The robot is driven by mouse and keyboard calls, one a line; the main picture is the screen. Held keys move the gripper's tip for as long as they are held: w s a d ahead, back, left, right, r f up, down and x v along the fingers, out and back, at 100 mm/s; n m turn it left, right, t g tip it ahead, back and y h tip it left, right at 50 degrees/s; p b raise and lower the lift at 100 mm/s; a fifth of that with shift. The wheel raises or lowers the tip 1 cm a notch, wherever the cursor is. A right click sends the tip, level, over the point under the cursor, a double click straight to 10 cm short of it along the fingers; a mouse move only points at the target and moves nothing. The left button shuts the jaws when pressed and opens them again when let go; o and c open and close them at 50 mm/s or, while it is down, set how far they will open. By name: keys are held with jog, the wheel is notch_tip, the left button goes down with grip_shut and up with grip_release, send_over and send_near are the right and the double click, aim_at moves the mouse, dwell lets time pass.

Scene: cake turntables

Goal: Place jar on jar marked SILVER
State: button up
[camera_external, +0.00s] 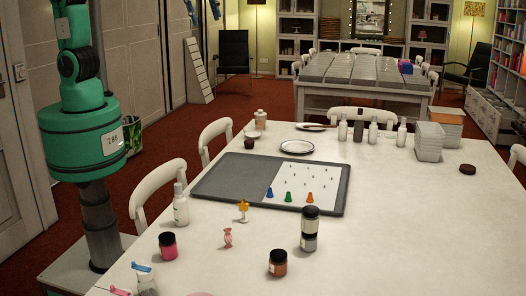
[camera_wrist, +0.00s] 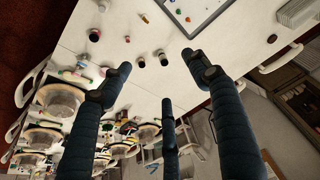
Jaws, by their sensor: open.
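In the external view, a jar with a dark lid and a pale body (camera_external: 310,215) stands upright on a grey-silver jar (camera_external: 309,242) near the front middle of the white table. They look stacked and touching; their labels are too small to read. An orange-brown jar with a black lid (camera_external: 278,264) stands apart, in front and to the left. A pink jar with a black lid (camera_external: 167,246) is farther left. My gripper (camera_wrist: 158,75) shows in the wrist view with its dark fingers spread and nothing between them, above the table. Small jars (camera_wrist: 164,59) show beyond the fingertips.
A grey tray (camera_external: 225,178) with a white sheet and coloured pawns lies behind the jars. A white bottle (camera_external: 181,206), a yellow figurine (camera_external: 243,210) and a pink wrapped candy (camera_external: 228,237) stand to the left. The table's right side is mostly clear.

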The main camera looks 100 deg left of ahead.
jog(key=s+a+f+t, duration=0.1)
jog(key=s+a, duration=0.1)
jog(key=s, duration=1.2)
jog(key=s+a+f+t, duration=0.1)
jog(key=s+a+f, duration=0.1)
jog(key=s, duration=1.2)
jog(key=shift+s+a+f+n, duration=0.15)
jog(key=shift+s+f+n, duration=0.05)
jog(key=shift+n, duration=0.1)
notch_tip(320, 180, down, 10)
jog(key=b, duration=1)
jog(key=shift+f, duration=0.2)
